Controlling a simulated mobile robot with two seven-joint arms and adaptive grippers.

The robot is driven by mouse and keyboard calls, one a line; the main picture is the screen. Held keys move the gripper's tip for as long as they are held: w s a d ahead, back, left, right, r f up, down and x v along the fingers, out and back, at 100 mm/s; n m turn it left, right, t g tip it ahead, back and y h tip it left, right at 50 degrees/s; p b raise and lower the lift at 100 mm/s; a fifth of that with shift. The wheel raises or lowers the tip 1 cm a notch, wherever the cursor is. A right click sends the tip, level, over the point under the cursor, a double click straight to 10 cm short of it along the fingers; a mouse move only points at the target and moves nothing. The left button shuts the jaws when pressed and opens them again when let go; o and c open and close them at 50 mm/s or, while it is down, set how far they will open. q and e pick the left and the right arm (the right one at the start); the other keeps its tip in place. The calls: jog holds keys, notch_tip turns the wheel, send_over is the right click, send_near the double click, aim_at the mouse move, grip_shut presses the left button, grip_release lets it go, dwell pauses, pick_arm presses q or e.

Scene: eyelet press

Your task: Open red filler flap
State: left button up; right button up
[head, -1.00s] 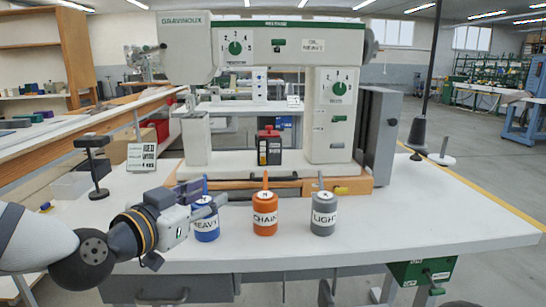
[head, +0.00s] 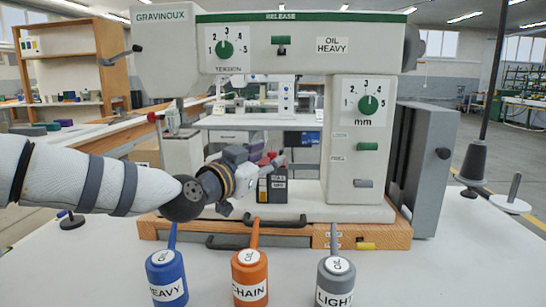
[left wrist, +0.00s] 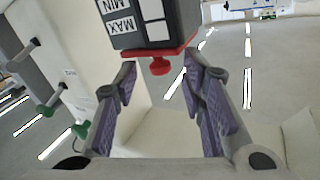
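The red filler flap (left wrist: 178,57) sits on the end of a black reservoir box (left wrist: 150,25) marked MIN and MAX. It has a small red knob (left wrist: 160,68). In the left wrist view, my left gripper (left wrist: 161,72) is open, its purple-padded fingers on either side of the knob, with gaps visible. The flap looks shut against the box. In the head view, my left gripper (head: 270,163) is at the reservoir (head: 274,188) under the machine arm and hides most of the red flap. My right gripper is not in view.
The machine's upper arm (head: 300,45) runs above, with its column (head: 355,150) right of the reservoir. HEAVY blue (head: 167,279), CHAIN orange (head: 250,278) and LIGHT grey (head: 336,281) oil bottles stand in front on the white table. A wooden base (head: 380,235) edges the machine.

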pick_arm(q)
jog(key=shift+x, duration=1.45)
jog(key=shift+c, duration=0.4)
